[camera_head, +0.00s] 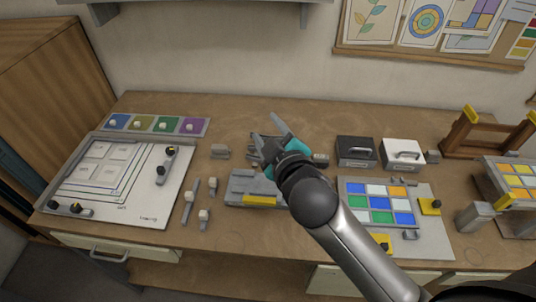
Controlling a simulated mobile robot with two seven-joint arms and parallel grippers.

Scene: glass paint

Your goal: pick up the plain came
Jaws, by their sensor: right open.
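My right gripper (265,128) is open over the middle of the bench, its arm reaching in from the lower right. Nothing shows between its fingers. Below it is a grey fixture (240,187) with a yellow front strip, partly covered by my arm. Left of the fixture are slim grey pieces with pale knobs: a longer one (189,203) and two short ones, (212,187) and (204,219). I cannot tell which piece is the plain came. Part of the bench behind the gripper is hidden. My left gripper is out of view.
A white pattern board (140,210) lies at left, with a strip of coloured tiles (200,127) behind it. A black box (356,151), a white box (403,153) and a coloured glass panel (348,187) are at right. A wooden frame (458,136) stands farther right.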

